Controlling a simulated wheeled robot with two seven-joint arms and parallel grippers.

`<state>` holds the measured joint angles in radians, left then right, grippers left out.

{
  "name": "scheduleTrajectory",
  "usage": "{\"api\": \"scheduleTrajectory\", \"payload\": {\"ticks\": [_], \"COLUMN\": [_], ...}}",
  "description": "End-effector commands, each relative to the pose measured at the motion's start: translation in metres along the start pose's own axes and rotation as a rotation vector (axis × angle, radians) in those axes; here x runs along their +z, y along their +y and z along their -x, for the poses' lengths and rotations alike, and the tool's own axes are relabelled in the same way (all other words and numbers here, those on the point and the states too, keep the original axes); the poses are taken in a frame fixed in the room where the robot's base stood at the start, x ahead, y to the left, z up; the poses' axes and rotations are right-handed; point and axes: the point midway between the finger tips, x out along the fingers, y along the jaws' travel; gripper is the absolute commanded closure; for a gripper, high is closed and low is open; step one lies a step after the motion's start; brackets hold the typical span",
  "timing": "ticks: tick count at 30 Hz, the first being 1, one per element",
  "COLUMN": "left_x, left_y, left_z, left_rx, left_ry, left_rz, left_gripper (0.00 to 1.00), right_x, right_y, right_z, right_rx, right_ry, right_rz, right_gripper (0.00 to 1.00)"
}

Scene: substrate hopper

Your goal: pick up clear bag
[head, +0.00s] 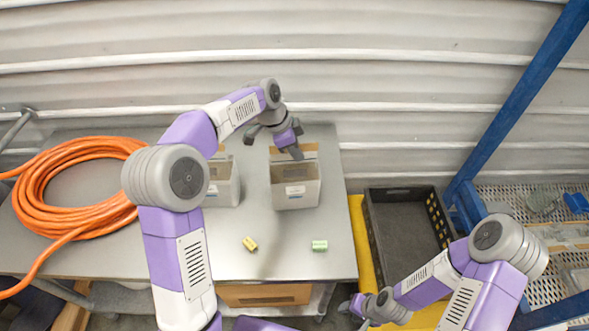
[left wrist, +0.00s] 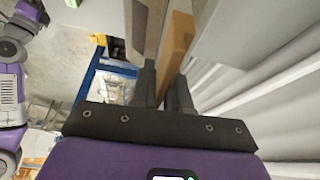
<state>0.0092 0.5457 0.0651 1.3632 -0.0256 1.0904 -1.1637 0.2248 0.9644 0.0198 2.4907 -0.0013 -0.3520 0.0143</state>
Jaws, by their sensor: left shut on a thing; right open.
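A small translucent grey-green item (head: 543,203) lies on the perforated shelf at the right; it may be the clear bag, but it is too small to be sure. My left gripper (head: 291,147) is over the back edge of the right-hand open box (head: 296,194) on the table. In the left wrist view, its fingers (left wrist: 165,92) are closed around a thin tan edge (left wrist: 178,45), which looks like the box's back wall or flap. My right gripper (head: 352,306) is open and empty, low in front of the table and left of the black crate.
The grey table (head: 215,262) also holds a second box (head: 222,183), a coiled orange hose (head: 50,180), a yellow block (head: 250,243) and a green block (head: 320,245). A black crate (head: 443,222) stands right of it. A blue frame (head: 520,95) rises before the perforated shelf.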

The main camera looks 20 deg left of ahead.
Motion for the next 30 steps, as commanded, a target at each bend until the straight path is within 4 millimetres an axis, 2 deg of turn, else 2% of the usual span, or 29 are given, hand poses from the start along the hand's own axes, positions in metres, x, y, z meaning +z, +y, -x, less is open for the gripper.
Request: {"api": "scheduleTrajectory", "payload": {"ticks": [7, 15, 21, 30], "left_x": [-0.010, -0.029, -0.039, -0.043], "left_y": [-0.001, -0.001, -0.001, 0.000], "left_z": [0.020, 0.066, 0.090, 0.100], "left_rx": [-0.007, -0.008, -0.006, -0.005], "left_ry": [0.007, 0.007, 0.007, 0.005], "left_rz": [-0.002, -0.002, -0.003, -0.002], "left_gripper": [1.00, 1.00, 1.00, 1.00], "right_x": [0.000, 0.001, 0.001, 0.001], "right_y": [-0.002, -0.005, -0.007, -0.007], "right_z": [0.005, 0.013, 0.018, 0.019], "right_rx": [0.000, 0.000, 0.000, 0.000], "right_ry": [0.000, 0.000, 0.000, 0.000], "right_rz": [0.000, 0.000, 0.000, 0.000], "right_gripper": [0.57, 0.57, 0.57, 0.57]}}
